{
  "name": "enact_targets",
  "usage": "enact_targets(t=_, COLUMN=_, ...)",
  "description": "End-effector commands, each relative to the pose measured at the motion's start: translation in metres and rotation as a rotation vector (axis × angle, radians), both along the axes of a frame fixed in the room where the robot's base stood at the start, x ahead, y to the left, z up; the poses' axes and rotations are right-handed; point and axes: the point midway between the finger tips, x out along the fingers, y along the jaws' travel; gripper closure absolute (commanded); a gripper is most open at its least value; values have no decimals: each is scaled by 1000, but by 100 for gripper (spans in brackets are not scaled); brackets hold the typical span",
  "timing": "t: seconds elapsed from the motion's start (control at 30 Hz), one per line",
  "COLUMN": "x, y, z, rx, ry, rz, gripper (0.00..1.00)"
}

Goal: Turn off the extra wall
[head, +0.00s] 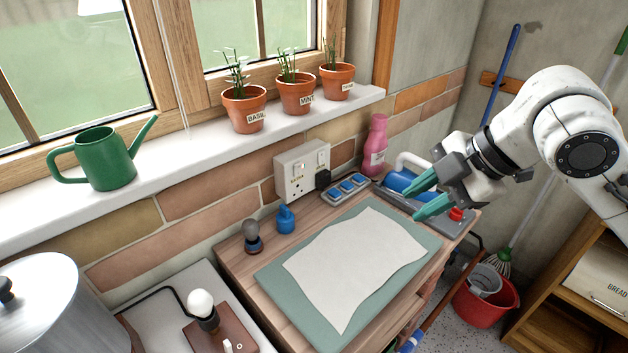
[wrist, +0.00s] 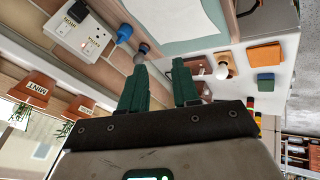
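A white double wall socket (head: 302,171) is fixed to the brick strip below the window sill, behind the wooden worktop. It has small switches and small lettering that I cannot read for sure. A black plug (head: 322,179) sits in its right outlet; the left outlet is empty. The socket (wrist: 80,30) also shows at the upper left of the wrist view, with the black plug (wrist: 77,12). My gripper (head: 412,203) is open and empty, over the right end of the worktop, well right of the socket. Its two teal fingers (wrist: 160,66) stand apart in the wrist view.
A blue switch strip (head: 346,189), pink bottle (head: 376,146), blue bottle (head: 285,219) and grey-topped knob (head: 252,237) stand near the wall. A cloth (head: 355,258) lies on a green mat (head: 285,290). Three herb pots (head: 296,94) and a watering can (head: 103,158) line the sill.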

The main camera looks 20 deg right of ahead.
Motion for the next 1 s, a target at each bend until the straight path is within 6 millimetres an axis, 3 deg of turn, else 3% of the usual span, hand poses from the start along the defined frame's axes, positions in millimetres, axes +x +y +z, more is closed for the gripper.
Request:
enact_targets(t=0.03, x=17, y=21, z=1, rx=63, ry=-91, rz=64, gripper=74)
enact_targets(t=0.2, x=64, y=64, z=27, rx=217, ry=-426, rz=220, gripper=90)
enact_targets(t=0.3, x=85, y=78, z=34, rx=283, ry=-613, rz=263, gripper=100)
enact_targets(t=0.47, x=114, y=84, z=26, rx=334, ry=-881, rz=258, gripper=100)
enact_targets(t=0.57, x=129, y=81, z=5, rx=328, ry=-1018, rz=217, gripper=100)
enact_targets(t=0.7, x=144, y=71, z=-41, rx=261, ry=-1157, rz=139, gripper=100)
enact_targets(t=0.9, x=149, y=57, z=-108, rx=120, ry=-1245, rz=56, gripper=100)
enact_targets(t=1.0, x=148, y=52, z=-128, rx=66, ry=-1261, rz=38, gripper=100)
